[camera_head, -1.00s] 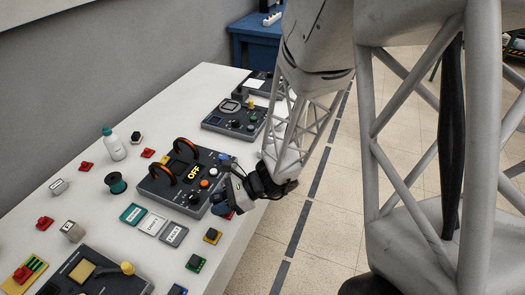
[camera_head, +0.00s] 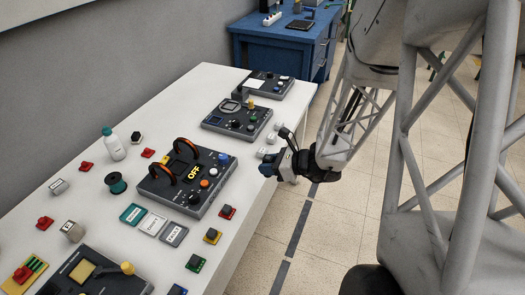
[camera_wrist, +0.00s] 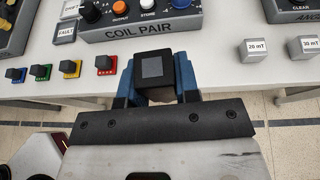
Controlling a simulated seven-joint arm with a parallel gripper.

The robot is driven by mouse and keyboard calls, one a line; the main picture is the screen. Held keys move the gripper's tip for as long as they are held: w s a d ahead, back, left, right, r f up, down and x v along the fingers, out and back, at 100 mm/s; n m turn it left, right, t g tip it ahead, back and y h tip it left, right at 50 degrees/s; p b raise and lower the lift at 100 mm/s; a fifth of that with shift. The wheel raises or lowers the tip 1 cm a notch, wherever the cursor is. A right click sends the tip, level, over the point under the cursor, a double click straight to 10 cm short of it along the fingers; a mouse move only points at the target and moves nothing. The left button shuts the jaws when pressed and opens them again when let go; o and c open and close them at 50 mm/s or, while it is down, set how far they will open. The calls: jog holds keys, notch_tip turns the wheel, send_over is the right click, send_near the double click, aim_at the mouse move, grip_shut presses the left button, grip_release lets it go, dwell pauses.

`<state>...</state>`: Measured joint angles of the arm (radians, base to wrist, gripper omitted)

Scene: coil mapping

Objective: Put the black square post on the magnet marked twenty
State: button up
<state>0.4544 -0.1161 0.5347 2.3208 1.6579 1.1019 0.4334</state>
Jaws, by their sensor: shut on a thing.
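My gripper (camera_wrist: 155,80) is shut on the black square post (camera_wrist: 153,68), which has a grey square top face, between blue fingers in the wrist view. In the head view my gripper (camera_head: 268,168) is out at the table's right edge, and the post is hard to make out there. The magnet marked twenty is a pale block labelled "20 mT" (camera_wrist: 255,50). It stands on the table to the right of the held post in the wrist view, apart from it. A similar block marked "30 mT" (camera_wrist: 303,48) stands beside it.
The coil pair console (camera_head: 165,190), reading OFF, stands left of my gripper. Coloured square bases with dark tops, such as a red one (camera_wrist: 106,65), line the table's front edge. Another console (camera_head: 212,124) stands farther back. The floor beyond the edge is open.

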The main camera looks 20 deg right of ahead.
jog(key=shift+w+d+r+m+t, duration=0.15)
jog(key=shift+d+m+t, duration=0.2)
jog(key=shift+d, duration=0.65)
send_over(262, 150)
jog(key=shift+f, duration=0.8)
jog(key=shift+f, duration=1.75)
jog(key=shift+f, duration=0.1)
jog(key=o, duration=1)
jog(key=shift+c, duration=0.2)
